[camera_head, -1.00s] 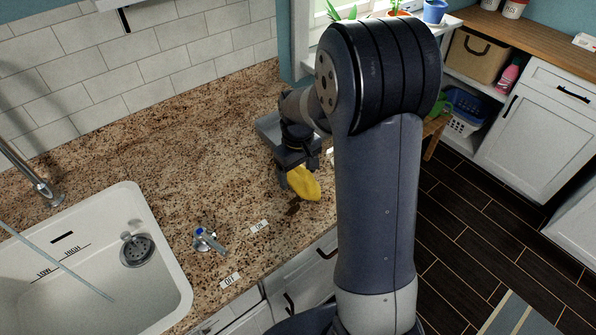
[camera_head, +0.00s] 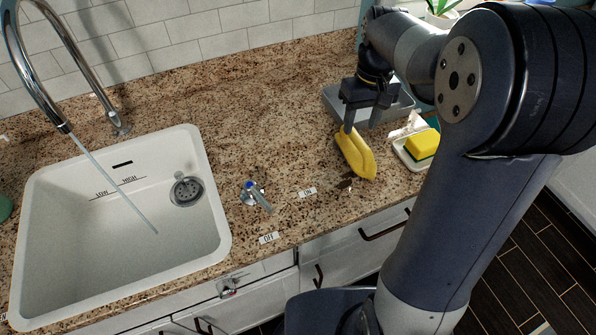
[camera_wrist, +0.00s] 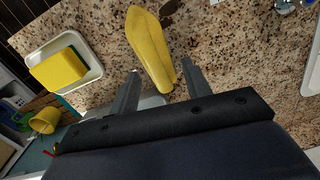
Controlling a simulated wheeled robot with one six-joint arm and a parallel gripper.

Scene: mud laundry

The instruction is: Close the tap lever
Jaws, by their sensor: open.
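The tap lever (camera_head: 257,196), chrome with a blue cap, stands on the counter right of the sink. Its handle points toward the front right, between the OFF label (camera_head: 269,238) and the ON label (camera_head: 307,192). A stream of water (camera_head: 115,193) runs from the chrome spout (camera_head: 35,75) into the sink (camera_head: 222,225). My gripper (camera_head: 364,122) is open, to the right of and behind the lever, pointing down. A yellow object (camera_head: 355,155) is close to its fingers; in the wrist view the yellow object (camera_wrist: 150,50) lies beyond and partly between the fingertips (camera_wrist: 160,72).
A grey tray (camera_head: 400,108) sits behind my gripper. A white dish (camera_head: 408,158) with a yellow and green sponge (camera_head: 422,145) stands to the right. The granite counter between the lever and my gripper is mostly clear.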

